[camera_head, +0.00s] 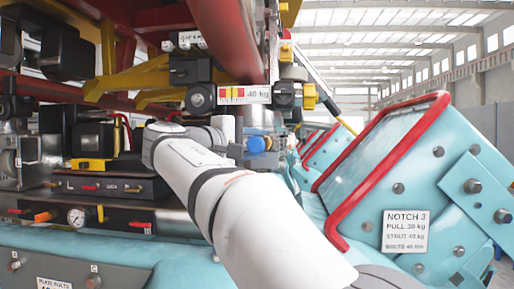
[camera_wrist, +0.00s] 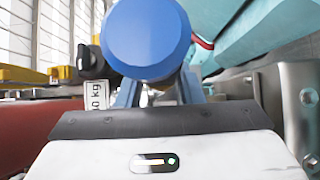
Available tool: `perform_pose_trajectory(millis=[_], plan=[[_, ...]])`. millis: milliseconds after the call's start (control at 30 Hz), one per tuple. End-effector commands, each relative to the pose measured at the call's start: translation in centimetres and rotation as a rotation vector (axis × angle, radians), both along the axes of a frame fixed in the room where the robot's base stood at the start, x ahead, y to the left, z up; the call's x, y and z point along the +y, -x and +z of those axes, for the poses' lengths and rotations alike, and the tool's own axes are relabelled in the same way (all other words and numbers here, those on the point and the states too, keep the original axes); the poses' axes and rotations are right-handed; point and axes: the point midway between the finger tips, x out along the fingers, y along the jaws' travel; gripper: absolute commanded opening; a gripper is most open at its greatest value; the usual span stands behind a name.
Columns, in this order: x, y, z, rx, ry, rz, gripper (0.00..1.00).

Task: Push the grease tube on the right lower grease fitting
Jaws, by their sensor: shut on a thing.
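My gripper (camera_head: 240,150) is at the end of my white arm, in the middle of the head view. It is shut on a blue round-ended cylinder (camera_head: 259,144), which I take to be the grease tube. In the wrist view the cylinder (camera_wrist: 147,40) fills the top middle, its broad blue end facing the camera. The cylinder hides most of the jaws and what lies beyond it. I cannot make out the right lower grease fitting in either view, nor whether the tube touches anything.
A red beam with a "48 kg" label (camera_head: 256,94) and a dark round knob (camera_head: 200,98) are above my gripper. Turquoise train cars with a red-edged frame (camera_head: 385,160) stand close on the right. A shelf with gauge and boxes (camera_head: 110,187) is at left.

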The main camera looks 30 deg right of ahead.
Motion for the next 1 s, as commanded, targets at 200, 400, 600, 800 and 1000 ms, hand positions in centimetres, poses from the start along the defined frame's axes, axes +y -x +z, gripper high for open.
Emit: perform_pose_trajectory(millis=[200,400,600,800,1000], plan=[[0.7,1.1,0.0,-0.001,0.001,0.0,0.0],[1.4,2.1,0.0,-0.001,0.001,0.001,0.0],[1.7,2.6,0.0,0.0,0.001,0.0,0.0],[1.7,2.6,0.0,0.0,0.001,0.0,0.0],[1.7,2.6,0.0,0.0,0.001,0.0,0.0]])
